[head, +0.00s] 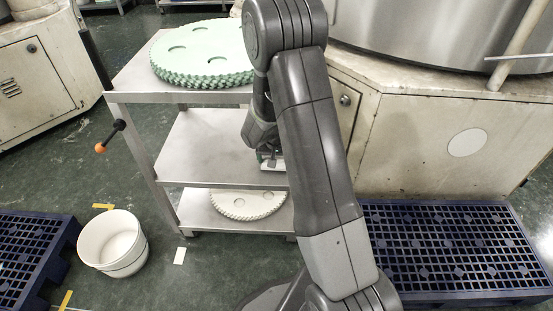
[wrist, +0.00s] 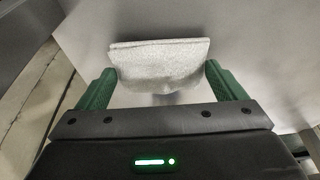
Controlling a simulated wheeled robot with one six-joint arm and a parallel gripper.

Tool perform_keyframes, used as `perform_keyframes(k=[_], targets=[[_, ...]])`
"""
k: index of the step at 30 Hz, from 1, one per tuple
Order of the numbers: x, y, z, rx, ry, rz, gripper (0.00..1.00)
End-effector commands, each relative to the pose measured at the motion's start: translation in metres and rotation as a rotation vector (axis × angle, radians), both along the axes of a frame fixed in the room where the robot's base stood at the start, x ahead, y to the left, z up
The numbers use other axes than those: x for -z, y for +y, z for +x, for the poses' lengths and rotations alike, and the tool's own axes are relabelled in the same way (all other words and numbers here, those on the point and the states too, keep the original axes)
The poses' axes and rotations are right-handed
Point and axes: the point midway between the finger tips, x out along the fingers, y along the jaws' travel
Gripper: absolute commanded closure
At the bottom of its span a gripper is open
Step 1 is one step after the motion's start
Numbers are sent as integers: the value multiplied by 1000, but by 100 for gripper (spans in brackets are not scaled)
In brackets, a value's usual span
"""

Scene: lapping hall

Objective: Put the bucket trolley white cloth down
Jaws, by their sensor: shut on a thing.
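The white cloth (wrist: 160,62) is folded and sits between the two green fingers of my gripper (wrist: 163,82) in the wrist view. My gripper is shut on it. A plain grey surface lies behind the cloth; I cannot tell whether the cloth touches it. In the head view my gripper (head: 270,163) is at the right part of the steel trolley's (head: 190,146) middle shelf, largely hidden behind my arm. I cannot make out the cloth clearly there. A white bucket (head: 112,243) stands on the floor left of the trolley.
Pale green toothed discs (head: 203,52) lie on the trolley's top shelf, and a white toothed disc (head: 248,204) on its bottom shelf. The middle shelf's left part is bare. Blue pallets lie at right (head: 455,245) and left (head: 28,250). A machine cabinet (head: 440,140) stands at right.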

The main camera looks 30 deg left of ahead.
Motion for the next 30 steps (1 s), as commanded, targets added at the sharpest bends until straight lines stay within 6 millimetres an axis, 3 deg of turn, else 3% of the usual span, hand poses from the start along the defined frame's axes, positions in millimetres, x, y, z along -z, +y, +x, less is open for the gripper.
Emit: perform_keyframes(k=[20,21,22,30], targets=[[10,1,2,0,0,0,31],[9,1,2,0,0,0,8],[8,1,2,0,0,0,2],[8,1,2,0,0,0,0]])
